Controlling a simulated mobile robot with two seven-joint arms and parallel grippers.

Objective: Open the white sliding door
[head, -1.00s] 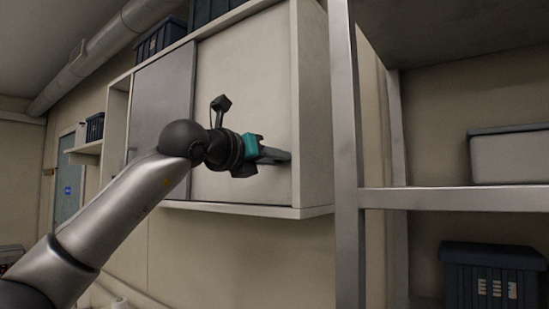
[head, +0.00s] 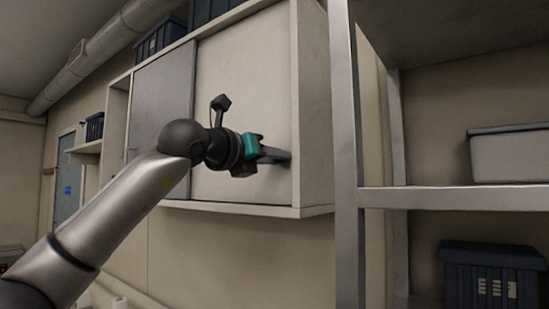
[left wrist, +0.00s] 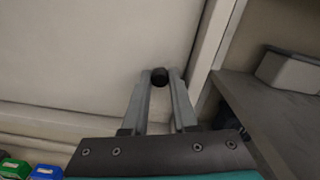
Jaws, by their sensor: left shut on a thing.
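The white sliding door (head: 240,95) is the right panel of a wall cabinet, beside a grey panel (head: 162,98). It covers the cabinet's right part, out to the right side wall. In the head view my left gripper (head: 287,155) reaches the door near its right edge. In the left wrist view the gripper's two fingers (left wrist: 160,88) are shut on a small dark round handle (left wrist: 160,75) on the white door (left wrist: 90,50). In the head view the handle is hidden by the fingers. My right gripper is not in view.
A metal shelf rack (head: 345,150) stands close to the right of the cabinet. It holds a grey box (head: 510,158) and a dark crate (head: 492,280). Dark crates (head: 162,38) sit on top of the cabinet. Coloured bins (left wrist: 45,172) show low in the left wrist view.

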